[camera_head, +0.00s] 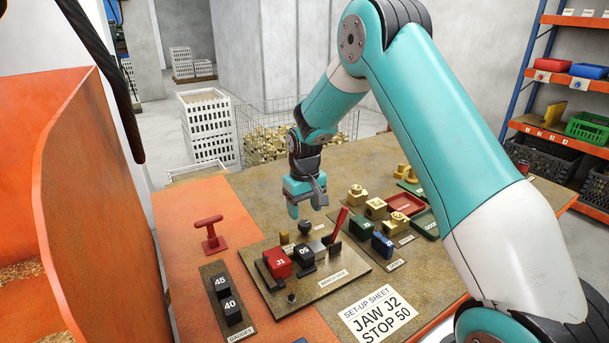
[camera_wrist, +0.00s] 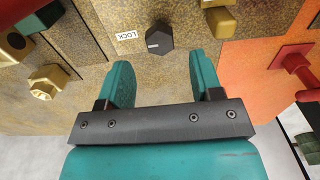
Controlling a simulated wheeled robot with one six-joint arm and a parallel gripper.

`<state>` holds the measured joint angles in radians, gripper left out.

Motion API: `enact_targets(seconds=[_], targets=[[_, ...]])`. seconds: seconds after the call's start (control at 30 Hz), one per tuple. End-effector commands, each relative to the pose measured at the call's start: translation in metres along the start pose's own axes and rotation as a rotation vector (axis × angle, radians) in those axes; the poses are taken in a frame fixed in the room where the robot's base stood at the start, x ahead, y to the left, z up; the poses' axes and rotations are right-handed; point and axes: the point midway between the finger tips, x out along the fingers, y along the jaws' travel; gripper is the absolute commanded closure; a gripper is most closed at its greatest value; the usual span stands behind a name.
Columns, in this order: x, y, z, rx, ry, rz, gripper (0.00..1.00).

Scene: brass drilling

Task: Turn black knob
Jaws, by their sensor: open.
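The black knob (camera_wrist: 159,38) is a faceted knob with a pale line on its top, beside a white LOCK label (camera_wrist: 131,35) in the wrist view. In the head view the knob (camera_head: 304,228) stands at the back of the brown fixture plate (camera_head: 345,270). My gripper (camera_head: 306,207) points down above the back of this plate, with its teal fingers apart and nothing between them. In the wrist view the knob shows just beyond the gap between the fingertips (camera_wrist: 160,62), apart from both.
A brass pin (camera_wrist: 220,23) stands close to the knob, by one finger. The red J1 block (camera_head: 277,263), the black 09 block (camera_head: 305,258) and a red lever (camera_head: 336,222) share the plate. A red T-handle (camera_head: 210,234) stands left; brass parts (camera_head: 357,194) lie right.

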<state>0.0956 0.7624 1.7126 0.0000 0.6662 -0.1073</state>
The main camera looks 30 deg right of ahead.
Motion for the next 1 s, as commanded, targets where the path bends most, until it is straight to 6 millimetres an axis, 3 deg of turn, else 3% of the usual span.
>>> enact_targets(seconds=[0.3,0.5,0.7,1.0], targets=[[-0.081,0.0,-0.001,0.0,0.006,0.001,0.4],[-0.115,0.0,-0.001,0.0,0.004,0.0,0.4],[-0.127,0.0,0.0,0.0,0.002,0.0,0.4],[-0.127,0.0,0.0,0.0,0.001,0.0,0.4]])
